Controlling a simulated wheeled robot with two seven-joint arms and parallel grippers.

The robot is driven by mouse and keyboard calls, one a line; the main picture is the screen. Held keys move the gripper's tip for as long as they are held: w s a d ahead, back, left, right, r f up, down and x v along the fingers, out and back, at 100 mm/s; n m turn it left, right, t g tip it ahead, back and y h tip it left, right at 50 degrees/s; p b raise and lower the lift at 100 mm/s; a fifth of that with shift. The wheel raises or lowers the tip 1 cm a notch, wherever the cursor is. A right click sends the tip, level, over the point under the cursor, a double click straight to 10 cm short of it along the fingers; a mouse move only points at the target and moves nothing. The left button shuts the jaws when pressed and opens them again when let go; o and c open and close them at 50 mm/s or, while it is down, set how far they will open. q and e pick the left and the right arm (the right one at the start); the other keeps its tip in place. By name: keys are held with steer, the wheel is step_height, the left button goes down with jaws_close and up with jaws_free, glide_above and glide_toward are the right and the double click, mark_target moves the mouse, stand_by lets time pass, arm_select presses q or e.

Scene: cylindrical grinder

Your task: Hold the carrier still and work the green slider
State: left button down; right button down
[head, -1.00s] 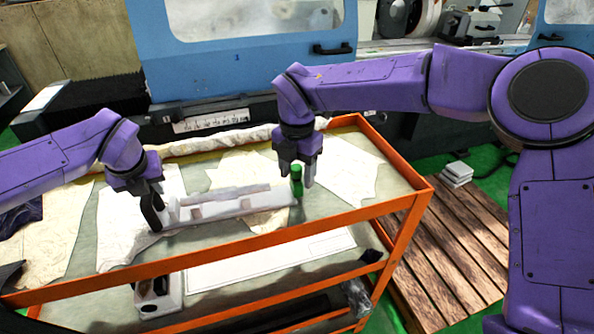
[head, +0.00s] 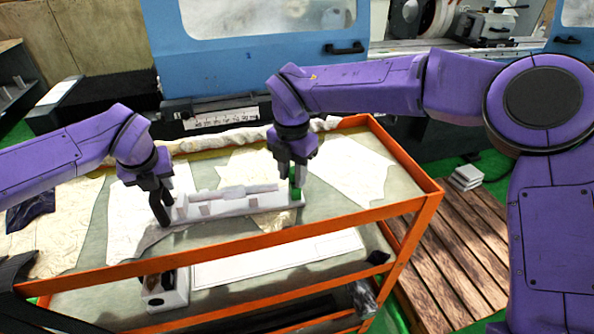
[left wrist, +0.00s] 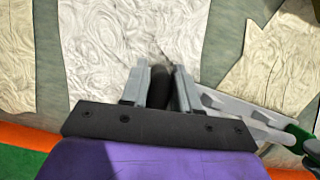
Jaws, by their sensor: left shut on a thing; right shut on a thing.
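The carrier (head: 240,204) is a long pale grey bar lying on the cart top, with a dark upright grip (left wrist: 158,88) at its left end. My left gripper (head: 160,190) is shut on this dark grip, which shows between its two fingers in the left wrist view. The green slider (head: 296,186) stands at the carrier's right end, partly hidden by my right gripper (head: 292,176). My right gripper is shut on the green slider from above. The carrier (left wrist: 240,112) and some green at its end (left wrist: 302,140) also show at the right of the left wrist view.
The orange-framed cart (head: 250,241) has pale sheets on its top and a lower shelf with a small white box (head: 165,292). The blue machine (head: 265,65) stands behind it. A wooden pallet (head: 460,250) lies to the right.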

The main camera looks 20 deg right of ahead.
steer(key=c, duration=0.8)
jaws_free()
step_height(320, 180, up, 12)
steer(key=shift+a, duration=0.1)
steer(key=shift+f, duration=0.1)
